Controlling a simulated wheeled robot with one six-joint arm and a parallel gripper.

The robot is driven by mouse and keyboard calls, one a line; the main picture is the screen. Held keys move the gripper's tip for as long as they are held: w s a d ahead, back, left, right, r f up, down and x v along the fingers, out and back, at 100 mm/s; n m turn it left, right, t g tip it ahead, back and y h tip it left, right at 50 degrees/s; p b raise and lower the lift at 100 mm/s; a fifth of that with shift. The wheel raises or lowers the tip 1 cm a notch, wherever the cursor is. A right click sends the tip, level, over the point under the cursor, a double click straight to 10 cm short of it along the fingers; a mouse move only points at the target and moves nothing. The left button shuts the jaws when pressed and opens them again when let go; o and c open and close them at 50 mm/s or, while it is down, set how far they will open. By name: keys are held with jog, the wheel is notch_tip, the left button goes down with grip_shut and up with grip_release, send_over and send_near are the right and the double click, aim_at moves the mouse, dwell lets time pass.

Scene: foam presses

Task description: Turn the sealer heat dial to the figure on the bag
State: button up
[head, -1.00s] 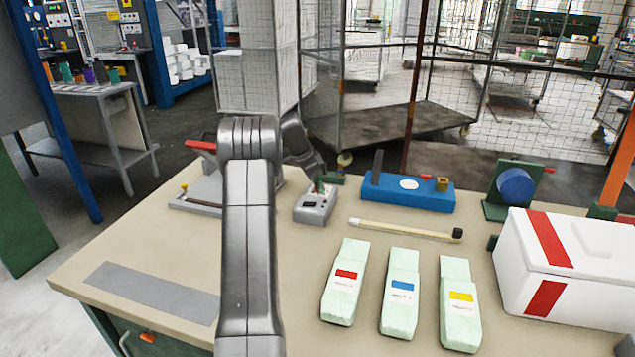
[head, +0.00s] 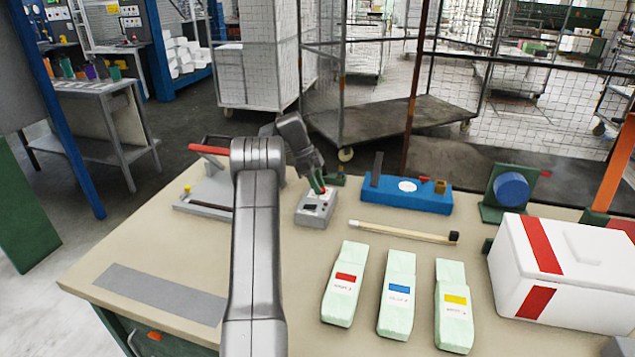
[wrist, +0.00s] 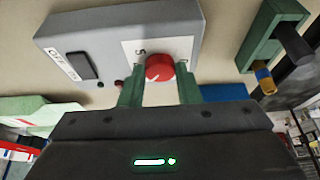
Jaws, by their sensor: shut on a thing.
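The sealer's heat control is a small grey box (head: 315,212) on the bench, with a dark switch on its face. Its red heat dial (wrist: 160,68) sits on a white scale plate in the wrist view; the scale figures are mostly hidden or too small to read. My gripper (wrist: 160,85) has its two green fingers shut on the dial, one on each side. In the head view my gripper (head: 319,187) reaches down onto the box. Three pale green bags lie in front, with a red label (head: 344,285), a blue label (head: 396,295) and a yellow label (head: 454,305); their print is unreadable.
A grey sealer with a red handle (head: 208,149) stands left of the box. A blue fixture (head: 408,196), a wooden stick (head: 400,231), a green stand with a blue disc (head: 511,190) and a white-red case (head: 560,270) lie right. The bench front left is mostly clear.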

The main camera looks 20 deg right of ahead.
dwell(0.4)
jog(key=o, duration=1)
jog(key=shift+w, duration=0.1)
jog(key=shift+p+v, duration=1.4)
jog(key=shift+v, duration=5.55)
jog(key=shift+f, duration=0.15)
jog(key=b+x, duration=0.2)
jog(key=x, duration=1.1)
jog(key=shift+d+f+b, duration=0.15)
jog(key=shift+f+b, duration=0.15)
jog(key=shift+b, duration=0.1)
